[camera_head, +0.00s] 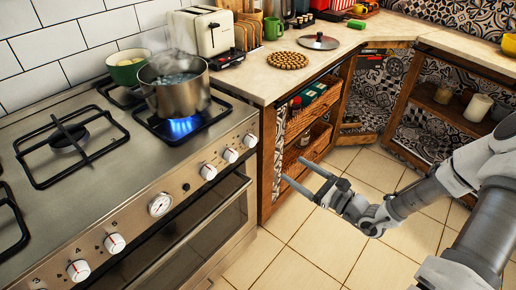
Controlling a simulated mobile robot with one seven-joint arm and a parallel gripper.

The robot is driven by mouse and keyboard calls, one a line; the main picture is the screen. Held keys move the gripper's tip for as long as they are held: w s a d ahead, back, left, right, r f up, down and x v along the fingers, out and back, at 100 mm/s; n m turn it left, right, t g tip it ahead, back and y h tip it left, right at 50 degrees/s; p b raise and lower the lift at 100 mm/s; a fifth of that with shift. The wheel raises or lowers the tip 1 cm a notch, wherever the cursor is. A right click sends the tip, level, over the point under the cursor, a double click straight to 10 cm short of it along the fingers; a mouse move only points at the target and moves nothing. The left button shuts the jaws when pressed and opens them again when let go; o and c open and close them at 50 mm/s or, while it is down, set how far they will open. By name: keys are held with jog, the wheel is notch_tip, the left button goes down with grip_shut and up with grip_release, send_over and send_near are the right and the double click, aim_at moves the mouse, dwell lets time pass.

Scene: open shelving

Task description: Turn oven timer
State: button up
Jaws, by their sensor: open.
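The oven timer (160,205) is a round white-faced dial in a metal ring on the oven's slanted front panel (184,187). White control knobs flank it on both sides, such as one knob (115,243) to its left and one (208,172) to its right. My gripper (296,183) is open and empty. It hangs over the floor in front of the lower cabinet, well to the right of the timer and apart from it. The timer is in plain sight; its markings are too small to read.
A steaming pot (176,97) stands on a lit blue burner near the panel. The oven door handle (200,243) sticks out below the panel. Wicker drawers (306,148) stand behind my gripper. The tiled floor (315,245) is clear.

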aim_at(254, 143)
jog(key=b+x, duration=0.3)
jog(key=x, duration=1.2)
jog(key=shift+a, duration=0.1)
jog(key=shift+c, duration=0.4)
grip_shut()
jog(key=shift+r, duration=0.1)
